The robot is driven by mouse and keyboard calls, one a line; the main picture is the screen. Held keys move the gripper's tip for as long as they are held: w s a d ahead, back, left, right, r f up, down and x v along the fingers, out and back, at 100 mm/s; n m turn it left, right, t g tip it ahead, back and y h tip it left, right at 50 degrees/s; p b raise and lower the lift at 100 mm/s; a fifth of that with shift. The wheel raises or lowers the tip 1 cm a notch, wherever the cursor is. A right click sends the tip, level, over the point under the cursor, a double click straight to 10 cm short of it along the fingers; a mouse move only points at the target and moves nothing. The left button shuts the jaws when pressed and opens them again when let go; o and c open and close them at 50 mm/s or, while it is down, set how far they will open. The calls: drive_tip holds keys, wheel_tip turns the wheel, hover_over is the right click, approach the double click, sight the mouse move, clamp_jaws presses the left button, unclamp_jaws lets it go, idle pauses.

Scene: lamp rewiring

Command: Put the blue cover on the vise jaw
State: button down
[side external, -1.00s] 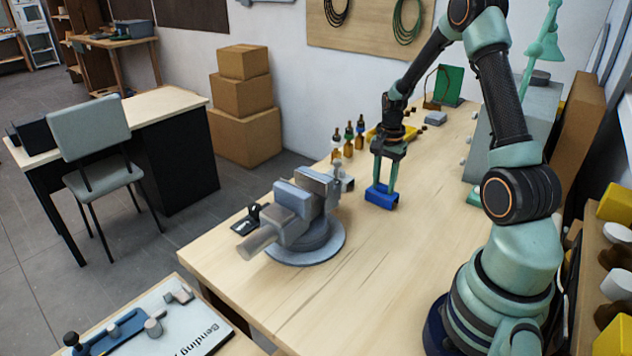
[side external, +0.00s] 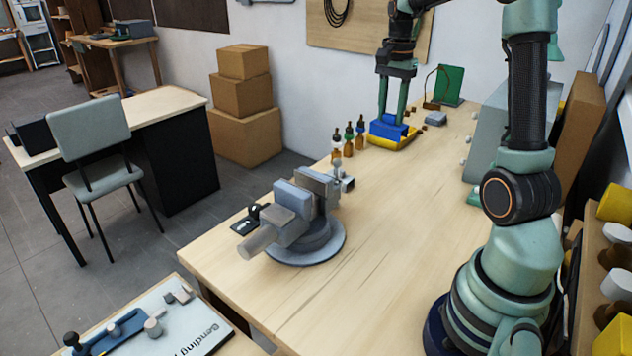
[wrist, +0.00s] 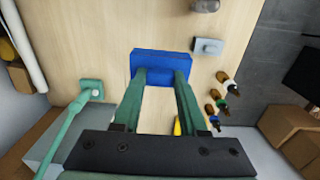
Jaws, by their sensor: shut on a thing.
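My gripper (side external: 391,112) is shut on the blue cover (side external: 388,128), a wide block held level between the fingertips. In the side view it appears in front of the yellow tray (side external: 401,143) at the back of the bench; I cannot tell the height gap. In the wrist view the blue cover (wrist: 162,67) spans the ends of both fingers. The grey vise (side external: 305,240) stands on its round base nearer the camera, well apart from the cover. Its upright jaw plates (side external: 318,184) are bare, with a light blue-grey block (side external: 294,197) beside them.
Several small dropper bottles (side external: 348,139) stand left of my gripper, close to it. A green board (side external: 449,86) and a grey box (side external: 435,118) are behind to the right. The bench top (side external: 410,220) between vise and my base is clear.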

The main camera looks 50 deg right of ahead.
drive_tip(key=w+a+r, duration=0.6)
drive_tip(key=a, duration=0.4)
wheel_tip(320, 180, up, 6)
hover_over(292, 188)
wheel_tip(292, 188, down, 20)
drive_tip(key=shift+r, duration=0.2)
drive_tip(key=shift+f, duration=0.15)
drive_tip(key=shift+c, duration=2.2)
unclamp_jaws()
